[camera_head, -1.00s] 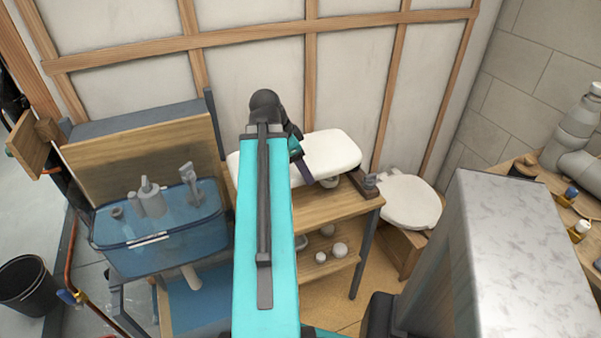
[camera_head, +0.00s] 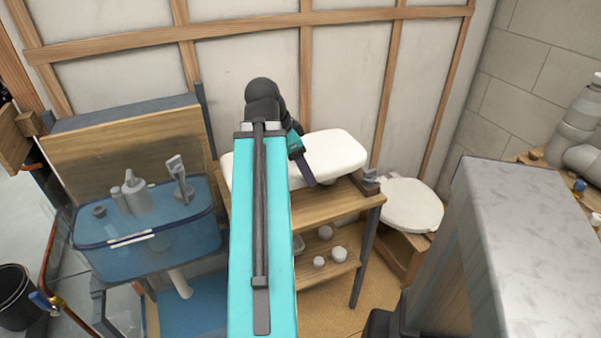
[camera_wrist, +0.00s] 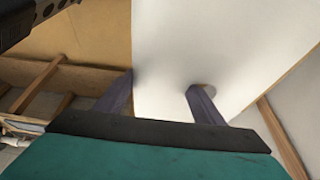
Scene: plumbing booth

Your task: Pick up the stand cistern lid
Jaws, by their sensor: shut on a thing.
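The stand cistern lid (camera_head: 338,156) is a long white slab with rounded corners. In the head view it is at the wooden stand (camera_head: 318,208), partly hidden behind my arm. My gripper (camera_head: 308,178) is at its front edge. In the wrist view the white lid (camera_wrist: 190,50) fills the upper middle, and my gripper's two dark fingers (camera_wrist: 165,82) meet it. My gripper is shut on the lid. Whether the lid is clear of the stand I cannot tell for certain.
A toilet with a white seat lid (camera_head: 412,204) stands to the right. A blue basin (camera_head: 145,228) with bottles and a tap is to the left. Small white parts lie on the stand's lower shelf (camera_head: 328,268). A grey-topped block (camera_head: 530,240) is at the front right. A framed wall is behind.

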